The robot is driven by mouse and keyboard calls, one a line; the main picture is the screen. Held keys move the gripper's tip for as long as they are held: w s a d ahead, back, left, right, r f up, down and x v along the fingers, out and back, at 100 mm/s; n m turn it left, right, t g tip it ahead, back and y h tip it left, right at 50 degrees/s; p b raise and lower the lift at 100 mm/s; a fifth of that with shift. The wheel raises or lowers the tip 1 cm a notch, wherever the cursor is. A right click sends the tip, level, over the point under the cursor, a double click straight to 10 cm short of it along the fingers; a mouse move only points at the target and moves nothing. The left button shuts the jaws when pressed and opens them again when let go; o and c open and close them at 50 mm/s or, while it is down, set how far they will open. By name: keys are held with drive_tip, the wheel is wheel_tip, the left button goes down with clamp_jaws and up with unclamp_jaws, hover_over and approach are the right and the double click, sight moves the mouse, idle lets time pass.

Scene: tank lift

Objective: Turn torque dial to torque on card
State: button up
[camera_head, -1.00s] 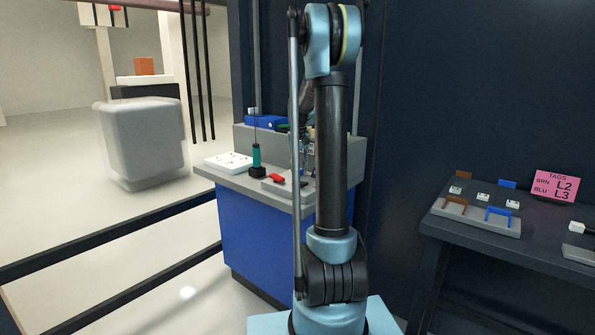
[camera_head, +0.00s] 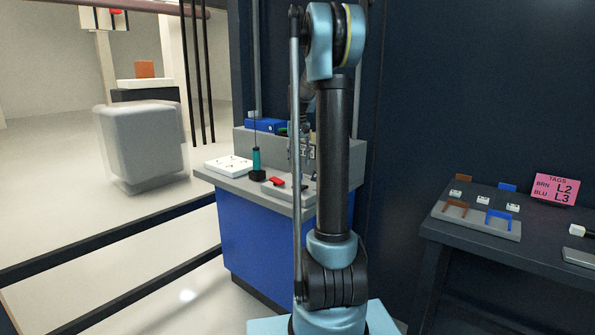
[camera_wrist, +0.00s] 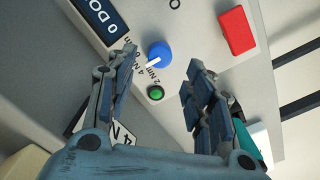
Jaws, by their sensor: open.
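The torque dial (camera_wrist: 158,53) is a blue round knob with a white pointer on a light grey panel (camera_wrist: 190,25). The pointer aims down-left, toward the "2 Nm" and "4 Nm" lettering; which mark it meets is hard to tell. My gripper (camera_wrist: 160,64) is open, its fingers on either side of the dial in the wrist view, with no clear contact. A white card (camera_wrist: 122,133) reading "4 N" shows partly behind the left finger; the rest is hidden. In the head view my arm hides most of the gripper and the dial.
A green button (camera_wrist: 155,93) sits just below the dial. A red block (camera_wrist: 237,30) is at upper right, and a dark display (camera_wrist: 98,15) at upper left. In the head view a teal-handled tool (camera_head: 256,160) stands on the bench, beside a white board (camera_head: 229,164).

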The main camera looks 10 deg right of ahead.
sight(298, 173)
wheel_tip(298, 173, up, 6)
drive_tip(key=shift+r, duration=0.2)
idle(0.3)
drive_tip(key=s+a+f+t, duration=0.1)
drive_tip(key=s+a+f, duration=0.1)
drive_tip(key=s, duration=1)
drive_tip(key=s+a+f, duration=0.1)
drive_tip(key=s+f, duration=0.2)
drive_tip(key=s, duration=0.8)
drive_tip(key=s+a+f+n+t, duration=0.1)
drive_tip(key=s+f, duration=1.5)
drive_tip(key=s, duration=0.2)
drive_tip(key=shift+s+a, duration=0.2)
drive_tip(key=shift+a, duration=0.15)
